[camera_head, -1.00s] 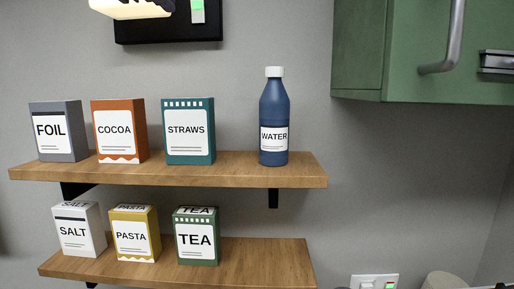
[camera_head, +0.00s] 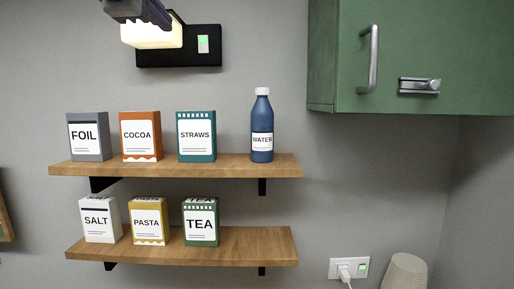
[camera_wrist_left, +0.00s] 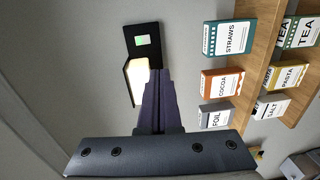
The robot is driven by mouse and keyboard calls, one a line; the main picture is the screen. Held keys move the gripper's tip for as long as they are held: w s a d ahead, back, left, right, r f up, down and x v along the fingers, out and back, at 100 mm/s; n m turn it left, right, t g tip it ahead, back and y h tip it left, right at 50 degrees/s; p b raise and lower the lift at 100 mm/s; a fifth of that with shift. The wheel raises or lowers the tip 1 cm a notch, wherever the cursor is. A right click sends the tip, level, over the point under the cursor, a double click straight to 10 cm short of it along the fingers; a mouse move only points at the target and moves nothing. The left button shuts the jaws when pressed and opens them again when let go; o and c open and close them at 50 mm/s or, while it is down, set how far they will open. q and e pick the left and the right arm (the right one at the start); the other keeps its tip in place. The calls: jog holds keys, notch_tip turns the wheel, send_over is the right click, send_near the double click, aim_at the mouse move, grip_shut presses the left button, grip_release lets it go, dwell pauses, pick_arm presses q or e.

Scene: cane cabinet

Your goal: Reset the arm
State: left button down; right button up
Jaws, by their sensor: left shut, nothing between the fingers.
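My left gripper (camera_head: 145,10) shows as a dark shape at the top edge of the head view, overlapping the lit wall lamp (camera_head: 150,35). In the left wrist view its fingers (camera_wrist_left: 158,75) are shut together with nothing between them. There they overlap the picture of the lamp (camera_wrist_left: 137,75) and its black plate (camera_wrist_left: 141,40); I cannot tell whether they touch. The plate carries a small switch with a green light (camera_head: 203,44). My right gripper is not in view.
An upper shelf (camera_head: 230,168) holds boxes and a blue water bottle (camera_head: 262,120). A lower shelf (camera_head: 255,245) holds more boxes. A green cabinet (camera_head: 440,50) hangs at right, its door closed. A socket with a plug (camera_head: 345,268) is below. Wall between lamp and cabinet is clear.

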pick_arm(q)
jog(key=d+f+m+g+h, duration=0.1)
jog(key=d+f+m+g, duration=0.25)
jog(key=f, duration=0.75)
jog(key=d+f+m+g+h+b, duration=0.1)
jog(key=d+f+m+g, duration=0.3)
jog(key=f, duration=0.7)
jog(key=d+f+m+g+h, duration=0.15)
jog(key=d+f+m, duration=0.4)
jog(key=f, duration=0.65)
jog(key=s+a+f+m+g+y, duration=0.1)
jog(key=s+f+m+g, duration=0.3)
jog(key=s+f, duration=0.6)
jog(key=s+a+f+m+g+y+b, duration=0.1)
jog(key=s+f+m+g, duration=0.3)
jog(key=f, duration=1.3)
jog(key=s+m+y, duration=0.1)
jog(key=s+m, duration=0.3)
jog(key=s, duration=0.2)
jog(key=shift+s, duration=0.4)
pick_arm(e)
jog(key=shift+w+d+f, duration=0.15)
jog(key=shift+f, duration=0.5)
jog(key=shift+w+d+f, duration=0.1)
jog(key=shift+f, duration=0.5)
